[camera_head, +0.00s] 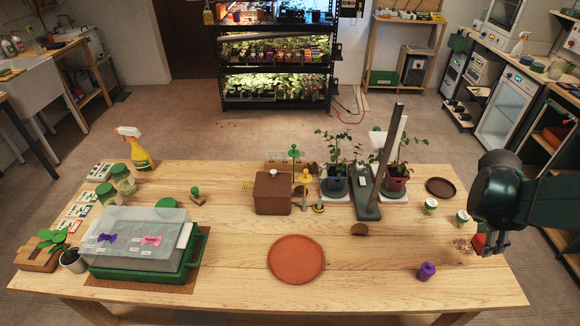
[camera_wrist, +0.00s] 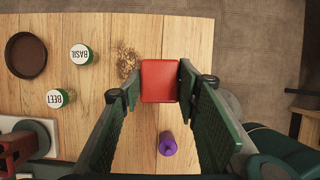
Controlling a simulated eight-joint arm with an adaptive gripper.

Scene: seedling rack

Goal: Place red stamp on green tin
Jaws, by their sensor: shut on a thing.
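My gripper (camera_head: 487,250) is at the right end of the table in the head view. In the wrist view its two fingers (camera_wrist: 157,88) are closed on the sides of the red stamp (camera_wrist: 160,80), a red block from above. Part of the red stamp (camera_head: 478,242) shows below the gripper in the head view; its underside is hidden. Two small green tins with white labelled tops stand beyond the gripper: the BASIL tin (camera_wrist: 81,54), also in the head view (camera_head: 462,217), and the BEET tin (camera_wrist: 61,98), also in the head view (camera_head: 431,206). Both tops look bare.
A purple object (camera_head: 427,271) stands left of my gripper. A dark round dish (camera_head: 440,187) lies beyond the tins. Scattered brown bits (camera_wrist: 127,60) lie between stamp and tins. A tall dark stand (camera_head: 367,205) and potted plants are farther left. An orange round tray (camera_head: 296,259) lies mid-table.

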